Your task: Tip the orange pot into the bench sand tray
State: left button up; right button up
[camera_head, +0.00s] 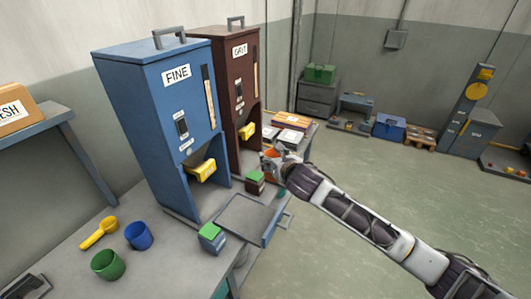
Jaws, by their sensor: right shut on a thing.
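My right gripper (273,159) is shut on the orange pot (270,153) and holds it to the right of the maroon GRIT dispenser. Most of the pot is hidden by the gripper, so its tilt and contents cannot be told. A shallow grey tray (233,212), which looks like the bench sand tray, lies at the bench's right edge, in front of the blue FINE dispenser. The gripper is apart from the tray, beyond it in the picture. My left gripper is not in view.
The blue FINE dispenser (148,107) and maroon GRIT dispenser (229,70) stand on the bench. A green pot (108,265), blue pot (139,236) and yellow scoop (98,233) are at front left. Small green-topped boxes (211,237) stand near the tray. The floor at right is open.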

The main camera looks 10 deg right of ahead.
jog(key=s+d+f+m+h, duration=0.1)
jog(key=s+d+f, duration=0.3)
jog(key=s+f, duration=0.4)
jog(key=s+d+f+m+h, duration=0.1)
jog(key=s+d+f, duration=0.4)
jog(key=f, duration=0.8)
jog(key=shift+s+d+f, duration=0.3)
jog(key=shift+s+f, duration=0.05)
jog(key=shift+s, duration=1.1)
